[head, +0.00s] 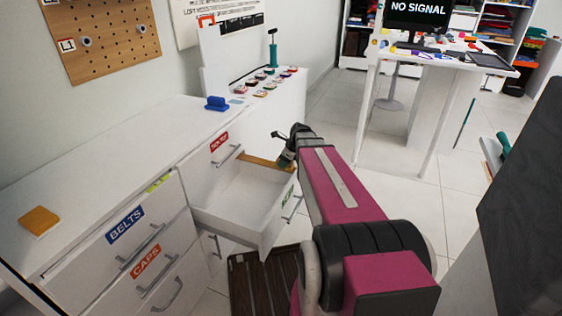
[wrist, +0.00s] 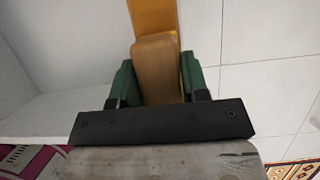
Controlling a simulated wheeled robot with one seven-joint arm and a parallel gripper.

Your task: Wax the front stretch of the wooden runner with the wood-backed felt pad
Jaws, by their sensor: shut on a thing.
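The wooden runner (head: 262,163) is an orange-brown strip along the far side of the open white drawer (head: 240,195). In the wrist view the runner (wrist: 152,16) extends up from behind the pad. My gripper (head: 287,157) is over the runner's end nearest the drawer front. Its green fingers (wrist: 157,75) are shut on the wood-backed felt pad (wrist: 156,62), whose brown wooden back shows between them. The pad overlaps the runner in the wrist view. Its felt face is hidden, and I cannot tell whether it touches the runner.
A blue object (head: 216,104) and an orange block (head: 39,221) lie on the white dresser top (head: 130,150). Small coloured pots (head: 268,80) stand farther back. A dark slatted mat (head: 262,283) lies below the drawer.

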